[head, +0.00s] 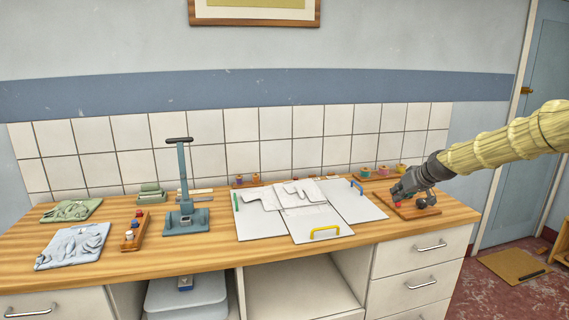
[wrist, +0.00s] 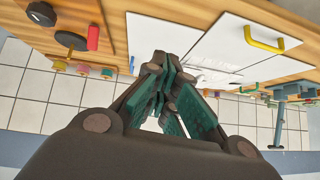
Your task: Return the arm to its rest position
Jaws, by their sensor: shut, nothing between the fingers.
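My arm comes in from the right in the head view, in a pale yellow sleeve. My gripper (head: 402,191) hangs over the right end of the wooden counter, close above a small wooden board (head: 408,210). It is shut and empty. In the wrist view the fingers of my gripper (wrist: 160,70) are together. A red handle (wrist: 93,37) and a black knob (wrist: 41,13) are on the board to their left. In the head view my gripper partly hides the board, so I cannot tell whether it touches anything.
White panels with a yellow handle (head: 325,232) and a blue handle (head: 357,186) lie left of my gripper. A blue-grey press (head: 185,190) and folded cloths (head: 73,246) are further left. Coloured spools (head: 383,169) stand behind. Tiles back the counter; the air above it is clear.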

